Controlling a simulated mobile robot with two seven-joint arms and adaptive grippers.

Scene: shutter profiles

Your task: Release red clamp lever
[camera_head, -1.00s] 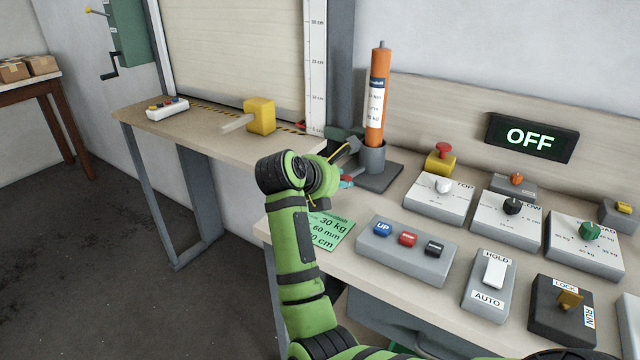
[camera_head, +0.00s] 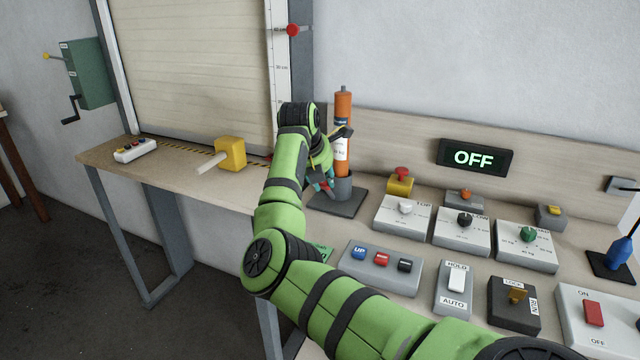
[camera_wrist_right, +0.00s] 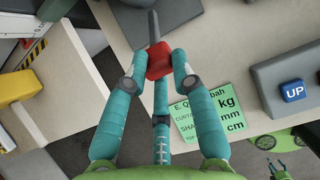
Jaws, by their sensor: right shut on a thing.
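A red grip (camera_wrist_right: 160,60) on a thin grey lever (camera_wrist_right: 153,28) sits between the fingers of my right gripper (camera_wrist_right: 159,66) in the right wrist view. The gripper is shut on it, with teal fingers on both sides and the lever pointing away. In the head view, my right gripper (camera_head: 325,184) is beside the stand of the orange cylinder (camera_head: 342,125), and the lever is mostly hidden by my arm. In the right wrist view, small teal fingers (camera_wrist_right: 279,169), seemingly of my left gripper, show at the lower right; their opening is unclear.
The control bench holds a button box (camera_head: 382,268), dial boxes (camera_head: 402,217), a HOLD/AUTO switch (camera_head: 456,282) and a display reading OFF (camera_head: 474,158). A red knob (camera_head: 293,30) is on the shutter rail.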

